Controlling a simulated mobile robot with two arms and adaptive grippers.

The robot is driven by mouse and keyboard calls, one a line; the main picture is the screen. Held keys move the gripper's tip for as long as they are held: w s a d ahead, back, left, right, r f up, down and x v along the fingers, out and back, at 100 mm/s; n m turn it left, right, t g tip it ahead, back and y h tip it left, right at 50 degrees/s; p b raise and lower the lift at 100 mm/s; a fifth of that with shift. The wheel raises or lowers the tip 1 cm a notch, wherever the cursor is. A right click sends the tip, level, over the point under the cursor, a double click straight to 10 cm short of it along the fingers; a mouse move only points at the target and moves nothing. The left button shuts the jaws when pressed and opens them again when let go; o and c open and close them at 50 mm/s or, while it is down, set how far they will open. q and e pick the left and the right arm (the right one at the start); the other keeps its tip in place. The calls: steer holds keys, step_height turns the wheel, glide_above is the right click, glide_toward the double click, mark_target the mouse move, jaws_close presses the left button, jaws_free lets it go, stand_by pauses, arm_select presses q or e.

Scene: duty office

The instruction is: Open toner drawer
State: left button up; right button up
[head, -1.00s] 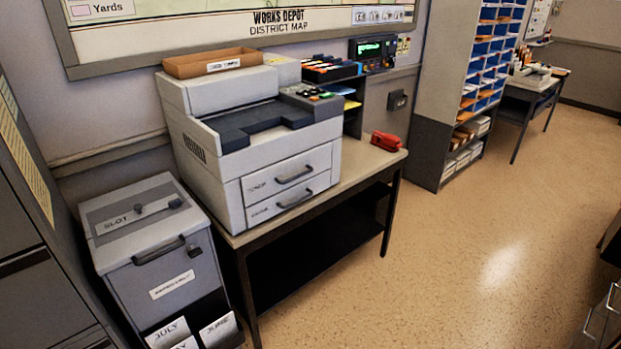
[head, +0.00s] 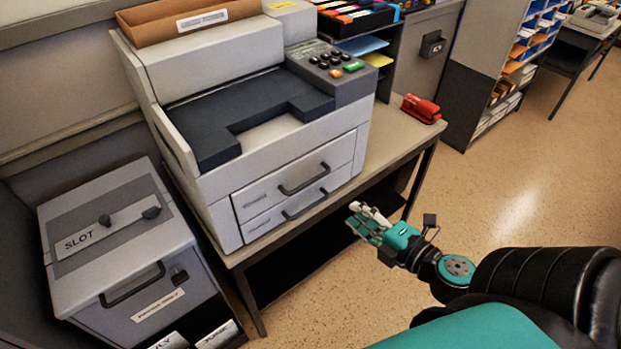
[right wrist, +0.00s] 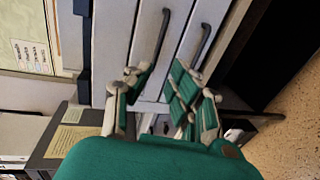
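A grey printer (head: 215,190) stands on a table and has two drawers in its front. The upper drawer (head: 255,199) and the lower drawer (head: 255,228) are both shut, each with a dark bar handle. Their small labels are too blurred to read, so I cannot tell which is the toner drawer. My right gripper (head: 368,222) is in front of the drawers and to their right, apart from the handles. In the right wrist view, my right gripper (right wrist: 160,98) is open and empty, with the upper handle (right wrist: 158,38) and lower handle (right wrist: 201,46) beyond it. My left gripper is not visible.
The table (head: 395,135) holds a red stapler (head: 421,108) to the right of the printer. A grey slot box (head: 120,240) stands at the left. A cardboard tray (head: 185,20) sits on the printer. The floor (head: 500,190) at the right is open.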

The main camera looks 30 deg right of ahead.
mark_target(311, 180)
steer(key=p+x, duration=0.1)
steer(key=x, duration=0.5)
steer(key=p+x, duration=0.1)
steer(key=x, duration=0.4)
steer(key=shift+w+a+r+p, duration=0.2)
steer(key=shift+w+p, duration=0.1)
steer(key=shift+w, duration=0.15)
steer(key=x, duration=0.3)
steer(key=shift+w+f+p, duration=0.25)
steer(key=shift+w+p, duration=0.05)
steer(key=shift+w, duration=0.05)
steer(key=shift+w+f, duration=0.15)
steer(key=shift+w, duration=0.3)
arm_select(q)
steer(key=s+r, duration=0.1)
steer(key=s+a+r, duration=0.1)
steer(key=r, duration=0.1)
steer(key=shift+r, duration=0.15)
arm_select(e)
steer(key=shift+a, duration=0.1)
jaws_close()
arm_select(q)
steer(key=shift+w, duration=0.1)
